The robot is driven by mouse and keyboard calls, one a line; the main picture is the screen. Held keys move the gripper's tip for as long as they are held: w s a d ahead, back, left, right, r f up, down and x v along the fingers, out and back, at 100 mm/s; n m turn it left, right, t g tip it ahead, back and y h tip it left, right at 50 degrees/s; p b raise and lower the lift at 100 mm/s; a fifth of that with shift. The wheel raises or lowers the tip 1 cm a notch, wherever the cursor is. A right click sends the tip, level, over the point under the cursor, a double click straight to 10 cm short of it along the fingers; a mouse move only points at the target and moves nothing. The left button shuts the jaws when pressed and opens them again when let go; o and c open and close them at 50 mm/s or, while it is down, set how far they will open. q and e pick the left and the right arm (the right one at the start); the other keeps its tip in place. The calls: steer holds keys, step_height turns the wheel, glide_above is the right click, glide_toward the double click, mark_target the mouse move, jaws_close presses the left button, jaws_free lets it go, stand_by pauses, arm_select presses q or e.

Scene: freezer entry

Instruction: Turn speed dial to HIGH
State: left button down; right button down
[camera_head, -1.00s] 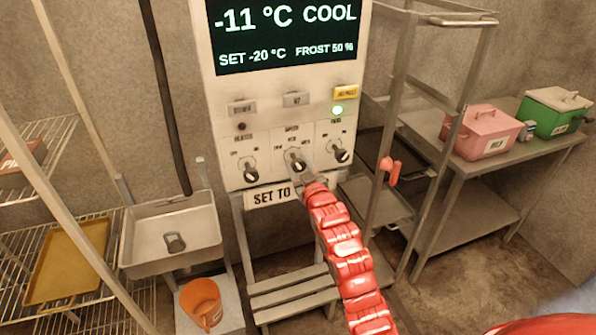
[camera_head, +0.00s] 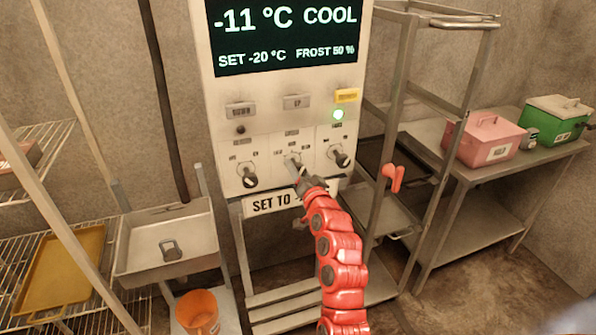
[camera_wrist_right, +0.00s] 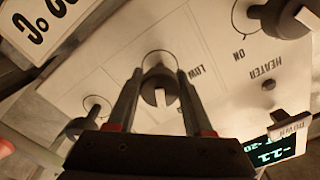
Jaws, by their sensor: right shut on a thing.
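The speed dial (camera_head: 291,160) is the middle of three dark knobs on the white control panel (camera_head: 219,150). My right gripper (camera_head: 296,172) reaches it from below on a red jointed arm. In the right wrist view, the speed dial (camera_wrist_right: 158,112) sits between the two fingers of my right gripper (camera_wrist_right: 156,90), which is shut on it. The knob has a pale pointer bar. A LOW label (camera_wrist_right: 198,72) is beside it in this turned view. Which mark the pointer faces is too small to tell. My left gripper is not in view.
The heater knob (camera_head: 249,178) is left of the dial and another knob (camera_head: 340,158) is right. A SET TO sign (camera_head: 270,202) is close below. A steel rack (camera_head: 390,170) stands at right, a sink (camera_head: 170,240) at left.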

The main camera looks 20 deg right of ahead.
steer(key=m, duration=0.4)
steer(key=shift+m+p, duration=0.3)
steer(key=shift+p, duration=0.1)
stand_by(0.4)
steer(key=shift+c, duration=1.5)
jaws_free()
steer(key=shift+s, duration=0.1)
steer(key=s+p, duration=0.1)
steer(key=s, duration=1.6)
steer(key=shift+d, duration=0.3)
